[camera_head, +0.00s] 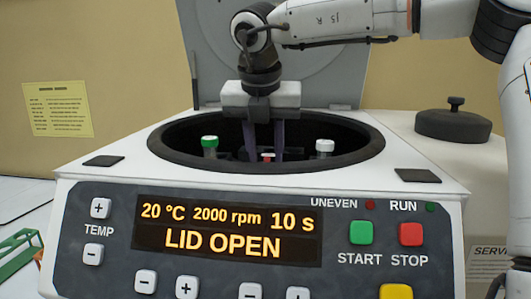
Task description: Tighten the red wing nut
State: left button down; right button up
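The red wing nut (268,156) shows as a small red spot in the middle of the open centrifuge bowl (371,142). My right gripper (266,158) comes down into the bowl from above, its arm reaching in from the right. Its two fingers are apart, one on each side of the wing nut, with a visible gap on the left. Whether the right finger touches the nut I cannot tell. The front rim hides the nut's lower part and most of the rotor. My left gripper is not in view.
A green-capped tube (209,145) and a white-capped tube (324,148) stand in the bowl on either side of the gripper. The grey lid (335,85) is raised behind. The front display (228,230) reads LID OPEN. A black knobbed lid (453,124) sits at right.

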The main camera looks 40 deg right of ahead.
jog(key=p+v, duration=0.1)
jog(key=v, duration=0.9)
jog(key=shift+r, duration=0.2)
dwell(0.3)
